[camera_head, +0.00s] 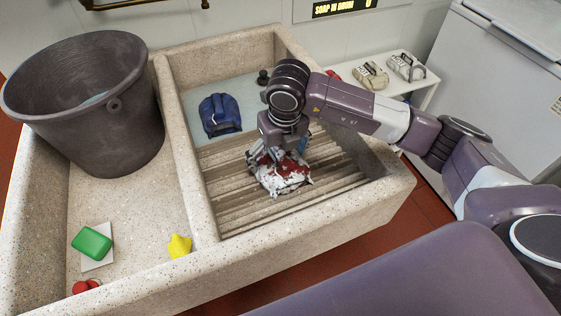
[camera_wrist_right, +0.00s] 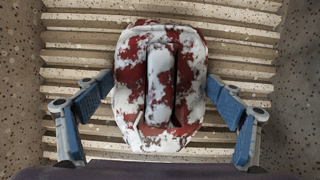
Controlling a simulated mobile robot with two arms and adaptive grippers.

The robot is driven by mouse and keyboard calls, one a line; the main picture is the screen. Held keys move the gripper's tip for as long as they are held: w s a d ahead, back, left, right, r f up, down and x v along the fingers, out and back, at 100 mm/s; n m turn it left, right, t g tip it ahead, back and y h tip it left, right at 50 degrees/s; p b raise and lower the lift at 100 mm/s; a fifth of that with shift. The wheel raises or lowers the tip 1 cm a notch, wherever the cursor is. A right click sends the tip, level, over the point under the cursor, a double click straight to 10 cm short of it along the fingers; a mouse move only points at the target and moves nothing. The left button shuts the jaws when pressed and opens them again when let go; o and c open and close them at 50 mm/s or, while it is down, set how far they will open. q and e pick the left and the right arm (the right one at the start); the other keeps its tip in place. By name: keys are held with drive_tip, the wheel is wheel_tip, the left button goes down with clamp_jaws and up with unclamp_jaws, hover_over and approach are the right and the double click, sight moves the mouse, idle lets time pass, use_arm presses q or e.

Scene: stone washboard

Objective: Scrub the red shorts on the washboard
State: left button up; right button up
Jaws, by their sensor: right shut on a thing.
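The red shorts (camera_head: 290,178) are a compact folded bundle lying on the ribbed stone washboard (camera_head: 230,200). White foam covers much of the red cloth in patches. My right gripper (camera_head: 279,152) reaches down onto the bundle from above. In the right wrist view the red shorts (camera_wrist_right: 160,120) sit between the two blue-grey fingers of my right gripper (camera_wrist_right: 160,85), which close on their left and right sides. Washboard ridges (camera_wrist_right: 75,45) show around the bundle. My left gripper is not in view.
A blue folded garment (camera_head: 220,114) lies beyond the ridges. Stone walls (camera_head: 184,170) enclose the washboard. A dark bucket (camera_head: 95,125) stands in the left compartment, with a green block (camera_head: 92,242), a yellow item (camera_head: 180,246) and a red item (camera_head: 87,287). A shelf (camera_head: 405,80) holds folded garments.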

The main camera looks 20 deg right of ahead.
drive_tip(key=w, duration=0.1)
drive_tip(key=w+b, duration=0.1)
drive_tip(key=w, duration=0.1)
drive_tip(key=shift+f, duration=0.35)
drive_tip(key=shift+w+r+b, duration=0.1)
drive_tip(key=shift+w+b, duration=0.35)
drive_tip(key=shift+w, duration=0.1)
drive_tip(key=w+b, duration=0.1)
drive_tip(key=w+f+b, duration=0.1)
drive_tip(key=w, duration=0.1)
drive_tip(key=shift+a, duration=0.15)
drive_tip(key=shift+w, duration=0.35)
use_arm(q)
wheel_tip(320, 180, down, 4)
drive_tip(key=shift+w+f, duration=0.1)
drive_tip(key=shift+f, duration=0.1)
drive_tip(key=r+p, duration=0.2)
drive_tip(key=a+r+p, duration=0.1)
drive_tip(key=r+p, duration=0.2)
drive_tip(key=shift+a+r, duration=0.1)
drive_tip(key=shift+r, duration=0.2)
use_arm(e)
wheel_tip(320, 180, up, 9)
